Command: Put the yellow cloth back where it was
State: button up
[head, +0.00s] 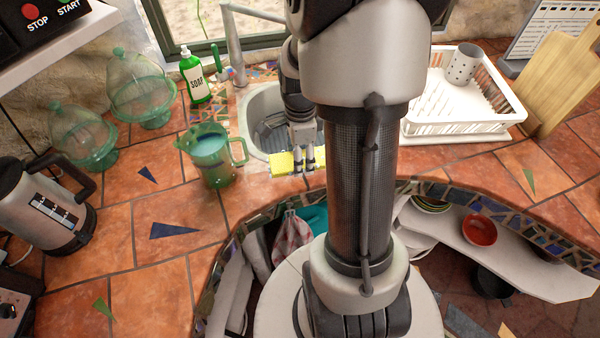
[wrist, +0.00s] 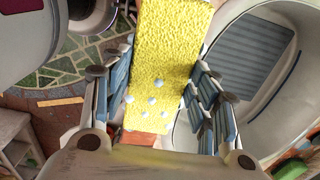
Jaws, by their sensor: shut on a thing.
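The yellow cloth (head: 283,164) is at the front edge of the sink in the head view, held in my gripper (head: 303,165). In the wrist view the cloth (wrist: 170,50) is a flat yellow textured piece with several pale spots, lying between the two rows of finger pads. My gripper (wrist: 160,90) is shut on it. The sink (head: 256,118) is behind it in the head view, and its basin (wrist: 287,104) is to the right in the wrist view. I cannot tell whether the cloth touches the counter.
A green jug (head: 210,158) stands just left of the sink. A green soap bottle (head: 196,78) and glass domes (head: 141,90) are farther back left. A white dish rack (head: 457,125) with a grey cup (head: 462,64) is on the right. Tiles at the front left are mostly clear.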

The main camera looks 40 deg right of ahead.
jog(key=shift+f+b, duration=0.9)
jog(key=shift+f, duration=2.2)
jog(key=shift+f, duration=0.1)
jog(key=shift+f, duration=0.15)
jog(key=o, duration=1)
jog(key=shift+o, duration=0.2)
jog(key=shift+r, duration=0.2)
